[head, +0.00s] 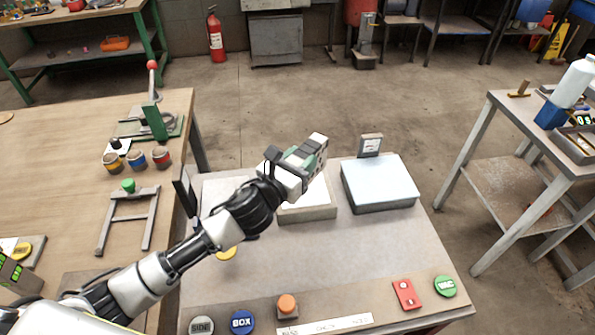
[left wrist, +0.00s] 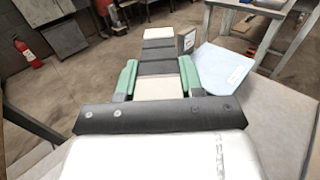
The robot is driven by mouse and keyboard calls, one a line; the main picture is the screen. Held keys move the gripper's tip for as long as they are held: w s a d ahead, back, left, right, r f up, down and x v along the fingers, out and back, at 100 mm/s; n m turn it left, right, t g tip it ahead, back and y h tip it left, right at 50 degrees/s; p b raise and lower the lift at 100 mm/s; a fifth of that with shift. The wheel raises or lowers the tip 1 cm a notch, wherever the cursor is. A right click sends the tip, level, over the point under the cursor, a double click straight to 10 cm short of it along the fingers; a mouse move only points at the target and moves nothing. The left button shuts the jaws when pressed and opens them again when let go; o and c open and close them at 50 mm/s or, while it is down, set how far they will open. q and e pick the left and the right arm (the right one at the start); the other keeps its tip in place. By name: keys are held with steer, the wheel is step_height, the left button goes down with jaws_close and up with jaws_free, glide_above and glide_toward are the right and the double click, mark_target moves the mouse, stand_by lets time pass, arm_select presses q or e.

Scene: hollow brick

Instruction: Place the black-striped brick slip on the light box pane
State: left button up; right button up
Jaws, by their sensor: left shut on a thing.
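My left gripper (head: 306,160) is shut on a brick slip with white and black bands. The slip (left wrist: 158,68) shows between the green finger pads (left wrist: 126,80) in the left wrist view and points away from the wrist. In the head view its white end (head: 319,141) shows just past the fingers. The light box pane (head: 378,181) is a pale bluish square on a low grey box, to the right of the gripper; it also shows in the left wrist view (left wrist: 222,68). The slip is apart from the pane. My right gripper is not in view.
A second low pale box (head: 308,212) lies below the gripper, partly hidden by it. A small sign (head: 370,144) stands behind the light box. Buttons, including a red switch (head: 407,293) and a green button (head: 445,286), line the front. The table middle is clear.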

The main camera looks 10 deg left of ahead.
arm_select(q)
steer(key=shift+w+a+f, duration=0.5)
steer(key=shift+w+f, duration=0.05)
steer(key=shift+w, duration=0.2)
steer(key=shift+f, duration=2)
steer(key=shift+f+b, duration=0.1)
steer(key=shift+b, duration=0.2)
steer(key=o, duration=0.7)
steer(key=shift+f, duration=0.15)
steer(key=o, duration=0.4)
steer(key=shift+o, duration=0.2)
